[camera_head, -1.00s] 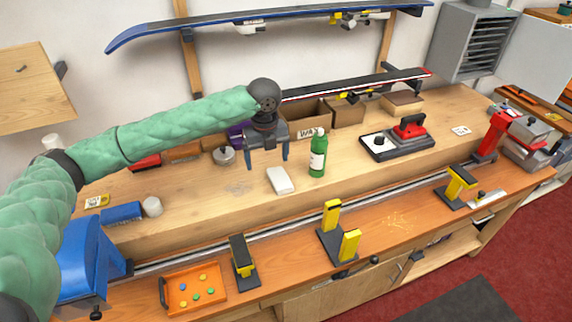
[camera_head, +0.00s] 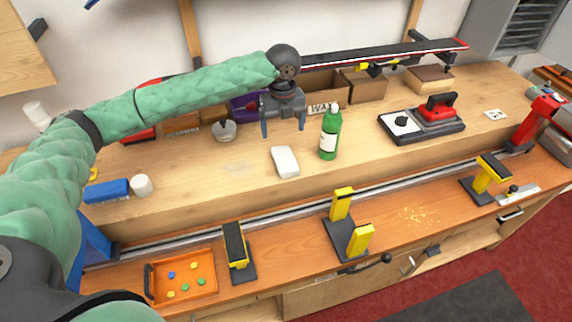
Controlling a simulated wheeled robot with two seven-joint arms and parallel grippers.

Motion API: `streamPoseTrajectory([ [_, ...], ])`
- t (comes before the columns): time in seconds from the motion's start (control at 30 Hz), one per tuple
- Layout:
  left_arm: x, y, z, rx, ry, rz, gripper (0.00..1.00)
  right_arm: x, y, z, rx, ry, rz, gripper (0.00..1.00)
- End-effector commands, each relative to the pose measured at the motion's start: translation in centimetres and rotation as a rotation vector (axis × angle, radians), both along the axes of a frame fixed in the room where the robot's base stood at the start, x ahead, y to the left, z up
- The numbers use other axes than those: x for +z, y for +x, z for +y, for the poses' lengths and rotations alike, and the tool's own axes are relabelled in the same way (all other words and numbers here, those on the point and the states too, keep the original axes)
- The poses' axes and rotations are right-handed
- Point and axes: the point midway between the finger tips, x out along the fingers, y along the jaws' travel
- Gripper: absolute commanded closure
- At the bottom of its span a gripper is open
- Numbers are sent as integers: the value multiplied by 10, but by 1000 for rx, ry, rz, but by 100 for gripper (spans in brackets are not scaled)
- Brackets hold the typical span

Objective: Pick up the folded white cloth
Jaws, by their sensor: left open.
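The folded white cloth (camera_head: 285,162) lies flat on the wooden bench top, left of a green bottle. My left gripper (camera_head: 284,130) is open with its two fingers pointing down. In the picture it is just above and behind the cloth, apart from it, with nothing between the fingers. My right gripper is not in view; part of an arm sleeve shows at the lower left.
The green bottle (camera_head: 330,134) stands close to the cloth's right. A red iron on a dark base (camera_head: 421,125) is farther right. Boxes (camera_head: 364,85) and a round metal tin (camera_head: 224,131) stand behind. Yellow-topped vises (camera_head: 347,226) line the front ledge.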

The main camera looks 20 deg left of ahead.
Motion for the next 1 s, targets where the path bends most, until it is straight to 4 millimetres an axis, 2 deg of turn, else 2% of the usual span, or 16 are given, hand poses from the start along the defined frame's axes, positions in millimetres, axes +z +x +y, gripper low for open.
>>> streamPoseTrajectory([
  [0.03, -12, 0, 0, 0, 0, 0, 13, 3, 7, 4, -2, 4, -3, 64],
  [0.13, -24, 0, 0, 0, 0, 0, 13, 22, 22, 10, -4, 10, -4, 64],
  [0.3, -34, 0, 0, 0, 0, 0, 13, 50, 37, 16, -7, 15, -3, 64],
  [0.4, -37, 0, 0, 0, 0, 0, 13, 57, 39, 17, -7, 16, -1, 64],
  [0.77, -63, 0, -1, 1, -1, 1, 13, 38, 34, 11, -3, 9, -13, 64],
  [1.0, -81, 1, -2, 0, 0, 1, 13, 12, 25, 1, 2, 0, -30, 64],
])
